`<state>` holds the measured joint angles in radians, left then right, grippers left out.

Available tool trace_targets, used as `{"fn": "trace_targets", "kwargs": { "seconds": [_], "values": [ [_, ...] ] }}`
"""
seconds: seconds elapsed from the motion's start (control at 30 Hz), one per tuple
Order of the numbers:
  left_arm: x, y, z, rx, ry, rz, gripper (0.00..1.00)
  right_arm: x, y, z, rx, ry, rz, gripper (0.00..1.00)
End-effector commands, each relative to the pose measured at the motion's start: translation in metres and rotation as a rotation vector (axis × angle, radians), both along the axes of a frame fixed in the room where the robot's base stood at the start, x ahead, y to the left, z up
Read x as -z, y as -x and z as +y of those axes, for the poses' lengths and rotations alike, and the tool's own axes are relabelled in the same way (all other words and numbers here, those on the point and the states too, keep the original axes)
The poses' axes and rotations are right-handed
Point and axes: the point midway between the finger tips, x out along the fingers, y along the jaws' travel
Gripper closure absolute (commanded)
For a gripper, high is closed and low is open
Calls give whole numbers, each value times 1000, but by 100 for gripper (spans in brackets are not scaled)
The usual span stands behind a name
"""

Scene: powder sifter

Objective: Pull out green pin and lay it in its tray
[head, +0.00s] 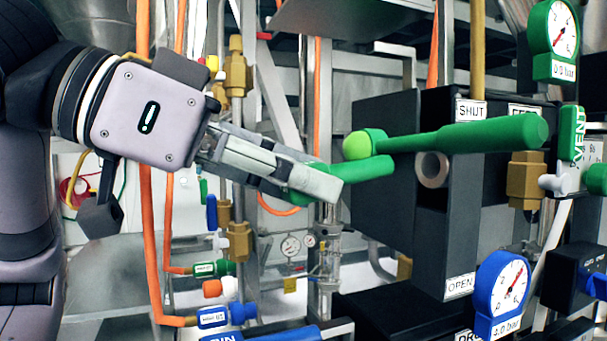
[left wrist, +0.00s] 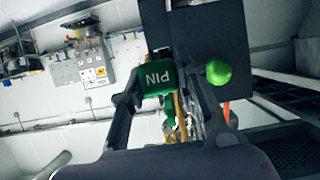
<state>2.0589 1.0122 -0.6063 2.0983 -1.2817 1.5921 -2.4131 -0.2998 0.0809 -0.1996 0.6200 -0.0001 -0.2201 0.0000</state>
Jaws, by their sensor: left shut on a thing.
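The green pin (head: 358,174) is a green bar with a block marked PIN, which shows in the left wrist view (left wrist: 158,80). My left gripper (head: 318,184) is shut on it, with a finger on either side in the left wrist view (left wrist: 175,110). In the head view the pin's right end stops short of a round metal socket (head: 433,170) on the dark box. A green lever (head: 470,138) with a light green ball (head: 357,146) lies just above the pin; the ball also shows in the left wrist view (left wrist: 218,72). No tray for the green pin is identifiable. My right gripper is not in view.
The dark box (head: 385,110) carries SHUT and OPEN labels (head: 459,287). A green gauge (head: 556,38) and a blue gauge (head: 502,290) are at the right. Orange hoses (head: 150,240) hang at the left. A blue-ended fitting (head: 240,313) and a blue lettered piece (head: 265,334) are below.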

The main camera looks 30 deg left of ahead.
Motion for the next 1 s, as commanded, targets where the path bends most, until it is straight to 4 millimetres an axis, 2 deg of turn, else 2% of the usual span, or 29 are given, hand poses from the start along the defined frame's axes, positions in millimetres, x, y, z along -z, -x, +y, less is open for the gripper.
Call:
{"fn": "trace_targets", "kwargs": {
  "seconds": [0.47,1.0],
  "values": [
    [0,3,2,1,1,-1,100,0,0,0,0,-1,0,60],
    [0,28,22,0,1,0,100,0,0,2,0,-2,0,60]
  ]
}}
